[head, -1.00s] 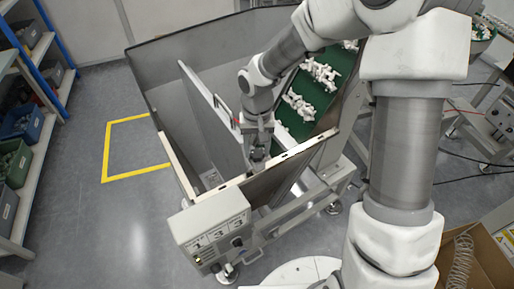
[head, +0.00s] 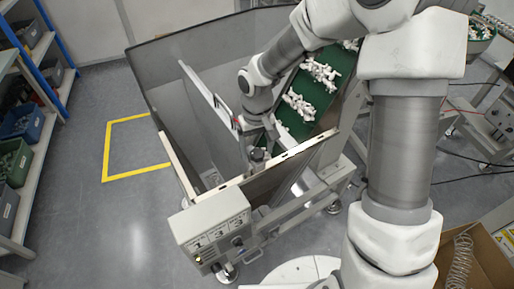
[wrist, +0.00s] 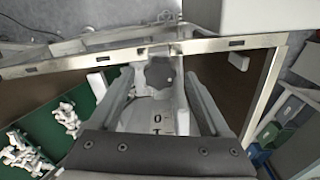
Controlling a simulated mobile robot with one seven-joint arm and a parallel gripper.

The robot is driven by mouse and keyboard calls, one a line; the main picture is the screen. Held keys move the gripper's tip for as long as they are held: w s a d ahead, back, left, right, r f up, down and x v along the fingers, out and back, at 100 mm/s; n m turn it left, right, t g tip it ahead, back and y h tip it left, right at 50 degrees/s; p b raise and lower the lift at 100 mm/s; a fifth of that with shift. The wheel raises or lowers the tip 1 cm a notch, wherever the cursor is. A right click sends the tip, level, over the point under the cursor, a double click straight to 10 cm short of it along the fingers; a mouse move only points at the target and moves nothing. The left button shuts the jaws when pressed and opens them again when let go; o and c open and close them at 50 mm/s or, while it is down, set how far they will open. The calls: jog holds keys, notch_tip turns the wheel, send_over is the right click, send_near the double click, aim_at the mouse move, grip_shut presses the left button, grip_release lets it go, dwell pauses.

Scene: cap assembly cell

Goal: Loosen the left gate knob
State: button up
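The gate knob (wrist: 159,73) is a dark, lobed knob near the top middle of the wrist view, in front of the metal rim. In the head view a dark knob (head: 257,155) shows just below my gripper at the hopper's front wall. My gripper (wrist: 157,80) is open, with one finger on each side of the knob and visible gaps between. In the head view my gripper (head: 264,138) is partly hidden by my own wrist. A plate with dark markings (wrist: 156,118) lies below the knob in the wrist view.
A green conveyor (head: 318,85) with white parts runs behind my gripper. The grey hopper wall (head: 160,85) and an upright inner panel (head: 212,115) stand close at left. A control box (head: 210,228) sits at the front corner. Open floor (head: 110,225) lies left.

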aim_at(257, 153)
notch_tip(257, 153, up, 17)
jog(key=shift+r, duration=0.2)
dwell(0.5)
dwell(0.3)
